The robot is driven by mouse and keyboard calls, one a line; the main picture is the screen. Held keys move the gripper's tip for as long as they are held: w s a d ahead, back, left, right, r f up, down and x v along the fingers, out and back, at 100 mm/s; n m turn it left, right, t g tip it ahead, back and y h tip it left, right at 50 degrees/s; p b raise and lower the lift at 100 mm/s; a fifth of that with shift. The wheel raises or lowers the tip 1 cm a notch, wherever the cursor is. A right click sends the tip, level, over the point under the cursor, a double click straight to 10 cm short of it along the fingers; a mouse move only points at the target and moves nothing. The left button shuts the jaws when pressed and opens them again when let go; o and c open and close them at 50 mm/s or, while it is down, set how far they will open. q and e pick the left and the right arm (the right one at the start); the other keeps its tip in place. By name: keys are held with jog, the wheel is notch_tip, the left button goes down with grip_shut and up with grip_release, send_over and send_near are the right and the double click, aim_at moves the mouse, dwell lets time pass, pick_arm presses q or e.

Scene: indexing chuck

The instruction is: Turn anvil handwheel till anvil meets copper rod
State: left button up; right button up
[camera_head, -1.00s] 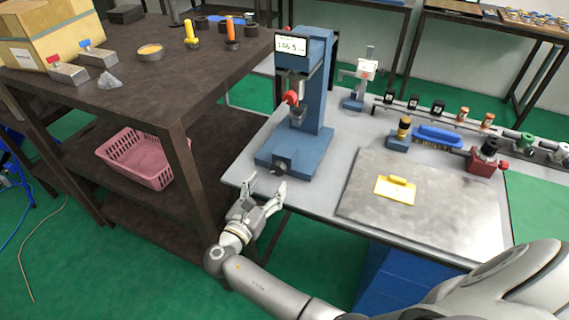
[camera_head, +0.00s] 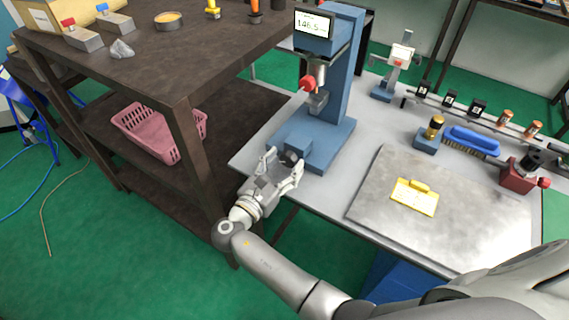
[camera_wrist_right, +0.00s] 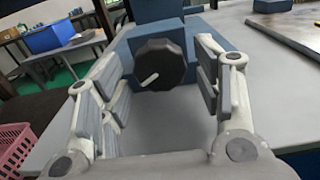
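The black faceted handwheel (camera_wrist_right: 165,64) with a light crank pin faces the right wrist camera, on the front of the blue machine (camera_head: 343,75). It also shows in the head view (camera_head: 291,158), partly hidden by my gripper. My right gripper (camera_head: 283,167) is open, its fingers on either side of the handwheel with gaps visible in the wrist view (camera_wrist_right: 165,85). The machine has a lit display (camera_head: 313,26), a red knob (camera_head: 307,84) and a grey metal piece (camera_head: 317,101). I cannot tell the anvil or copper rod there. My left gripper is not in view.
A dark shelf table (camera_head: 160,75) stands close left of my gripper, with a pink basket (camera_head: 160,132) below. On the grey bench are a metal plate (camera_head: 455,230), a blue brush (camera_head: 472,141) and a red fixture (camera_head: 520,177). Copper-coloured cylinders (camera_head: 505,117) stand on a rail.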

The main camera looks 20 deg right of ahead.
jog(key=c, duration=0.8)
jog(key=m+b, duration=0.1)
jog(key=m, duration=0.1)
jog(key=shift+f+m, duration=0.15)
jog(key=shift+m, duration=0.25)
jog(key=shift+m+b, duration=0.35)
jog(key=shift+m, duration=0.35)
jog(key=shift+w, duration=0.1)
jog(key=o, duration=1)
jog(key=shift+o, duration=0.2)
